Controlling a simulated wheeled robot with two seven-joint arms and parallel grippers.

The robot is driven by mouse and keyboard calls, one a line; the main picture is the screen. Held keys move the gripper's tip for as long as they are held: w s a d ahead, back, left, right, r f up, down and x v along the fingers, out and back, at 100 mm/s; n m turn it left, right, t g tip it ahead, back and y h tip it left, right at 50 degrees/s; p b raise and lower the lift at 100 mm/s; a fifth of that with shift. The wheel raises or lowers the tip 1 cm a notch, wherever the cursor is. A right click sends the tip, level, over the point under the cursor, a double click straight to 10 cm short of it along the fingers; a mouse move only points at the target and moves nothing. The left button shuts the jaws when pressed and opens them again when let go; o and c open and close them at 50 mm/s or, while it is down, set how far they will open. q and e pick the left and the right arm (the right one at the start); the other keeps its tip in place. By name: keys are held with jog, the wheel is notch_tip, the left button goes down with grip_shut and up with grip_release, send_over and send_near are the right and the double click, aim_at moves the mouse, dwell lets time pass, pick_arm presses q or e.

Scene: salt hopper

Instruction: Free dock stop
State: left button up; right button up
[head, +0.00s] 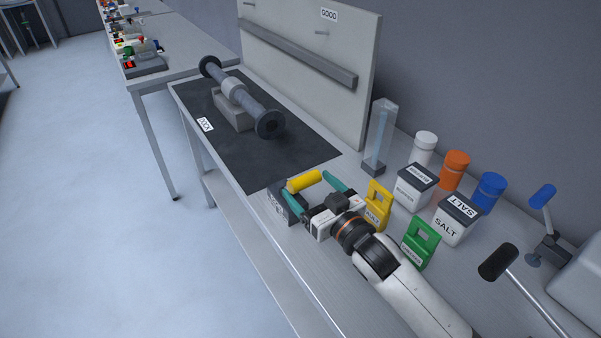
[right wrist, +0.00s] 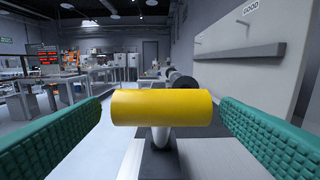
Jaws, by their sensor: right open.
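A yellow cylinder (head: 304,181), which looks like the handle of the dock stop, lies crosswise at the front of the dark mat. In the right wrist view the yellow cylinder (right wrist: 165,107) sits on a short grey post. A dark grey block with a label (head: 284,207) shows below it, partly hidden by my gripper. My right gripper (head: 308,183) has teal fingers and is open. One finger stands beyond each end of the cylinder, with a small gap in the right wrist view (right wrist: 160,112). My left gripper is not in view.
A flanged grey pipe (head: 240,93) rests on a block on the dark mat (head: 222,148). A clear column (head: 379,138), yellow tag (head: 377,203), green tag (head: 419,243), SALT box (head: 456,222), another labelled box (head: 414,187) and capped jars stand right. A backboard (head: 300,75) rises behind.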

aim_at(300, 177)
jog(key=x, duration=0.4)
jog(key=shift+w+a, duration=0.2)
jog(key=shift+w, duration=0.2)
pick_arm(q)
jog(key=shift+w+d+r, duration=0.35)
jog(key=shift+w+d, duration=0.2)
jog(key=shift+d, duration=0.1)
